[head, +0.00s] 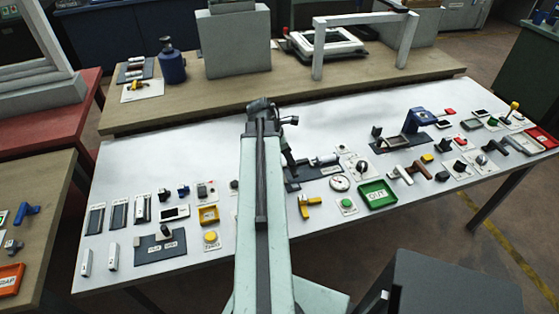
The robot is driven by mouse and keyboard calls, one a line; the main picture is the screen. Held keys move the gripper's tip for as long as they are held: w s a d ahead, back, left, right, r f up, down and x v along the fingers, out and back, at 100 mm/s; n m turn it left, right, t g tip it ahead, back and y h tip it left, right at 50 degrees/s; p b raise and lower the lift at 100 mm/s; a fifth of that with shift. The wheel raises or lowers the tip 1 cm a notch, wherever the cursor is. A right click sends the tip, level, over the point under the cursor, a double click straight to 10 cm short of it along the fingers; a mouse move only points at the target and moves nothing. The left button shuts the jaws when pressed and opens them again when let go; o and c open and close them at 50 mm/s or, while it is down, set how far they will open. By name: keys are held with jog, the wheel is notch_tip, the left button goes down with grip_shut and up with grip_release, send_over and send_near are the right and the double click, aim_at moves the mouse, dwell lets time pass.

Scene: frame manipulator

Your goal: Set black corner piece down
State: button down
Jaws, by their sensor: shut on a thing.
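My arm reaches from the bottom centre over the white table. Its dark wrist bends down at the far end, and my gripper (290,166) is at the lower tip, low over the left end of a dark mat. The gripper is shut on the black corner piece, but the piece is too small and dark to make out against the gripper and the mat. I cannot tell whether it touches the mat or the table.
The dark mat (326,171) bears a grey cylindrical part. A yellow part (308,204), a green button (347,204), a round dial (339,183) and a green tray (377,193) lie nearby. Several small parts line both sides. The table's back middle is clear.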

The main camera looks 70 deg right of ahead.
jog(key=shift+w+d+f+b, duration=0.1)
jog(key=shift+w+f+b, duration=0.2)
jog(key=shift+w, duration=0.2)
jog(key=shift+w+d+f+b, duration=0.15)
jog(key=shift+w+f, duration=0.1)
jog(key=shift+w, duration=0.25)
jog(key=b+x, duration=0.3)
jog(key=shift+s+a+f, duration=0.15)
jog(key=shift+s+a, duration=0.1)
jog(key=shift+a, duration=0.05)
jog(key=shift+w+a, duration=0.1)
jog(key=shift+w, duration=0.4)
jog(key=c, duration=1.2)
grip_release()
